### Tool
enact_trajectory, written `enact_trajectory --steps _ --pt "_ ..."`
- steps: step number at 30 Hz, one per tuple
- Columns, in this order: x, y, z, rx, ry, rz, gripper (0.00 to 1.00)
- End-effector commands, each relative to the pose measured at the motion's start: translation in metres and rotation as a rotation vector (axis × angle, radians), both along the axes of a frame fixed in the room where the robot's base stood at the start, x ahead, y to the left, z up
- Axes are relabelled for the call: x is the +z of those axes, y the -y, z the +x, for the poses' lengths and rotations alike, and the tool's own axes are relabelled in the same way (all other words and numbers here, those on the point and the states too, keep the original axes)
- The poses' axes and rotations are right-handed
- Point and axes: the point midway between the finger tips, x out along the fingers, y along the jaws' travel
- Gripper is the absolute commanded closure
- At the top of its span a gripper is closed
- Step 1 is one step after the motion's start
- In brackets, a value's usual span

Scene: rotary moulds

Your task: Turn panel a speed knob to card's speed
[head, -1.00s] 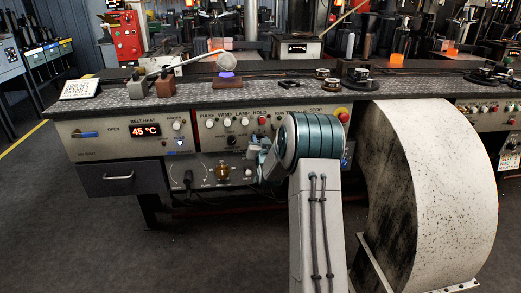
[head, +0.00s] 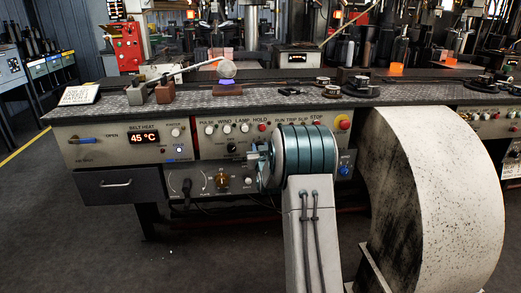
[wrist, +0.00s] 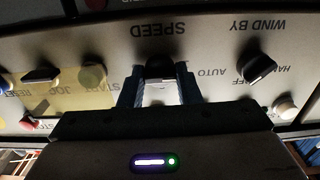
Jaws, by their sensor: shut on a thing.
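The speed knob (wrist: 160,70) is a black knob under the upside-down SPEED lettering in the wrist view. My gripper (wrist: 159,88) has its two blue fingers on either side of it and is shut on it. The knob's pointer and most of its scale are hidden by the fingers. In the head view my gripper (head: 257,160) is at the front panel (head: 205,155), and my wrist covers the speed knob. A white card (head: 80,95) stands at the left end of the bench top; its print is too small to read surely.
The wind-by knob (wrist: 258,68) is close to my gripper's right in the wrist view. A black knob (wrist: 40,75) and a yellowish button (wrist: 93,76) are on the left. A large pale curved guard (head: 430,190) stands right of my arm.

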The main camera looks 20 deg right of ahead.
Motion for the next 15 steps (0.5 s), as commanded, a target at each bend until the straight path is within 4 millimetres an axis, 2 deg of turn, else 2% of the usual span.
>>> enact_trajectory --steps 1,3,15 --pt "-0.0010 0.0001 -0.0002 0.000 -0.002 0.000 0.62" --pt "-0.0009 0.0001 -0.0001 0.000 -0.002 0.000 0.48" --pt "-0.0001 -0.0018 -0.0063 0.000 -0.002 0.001 0.48"
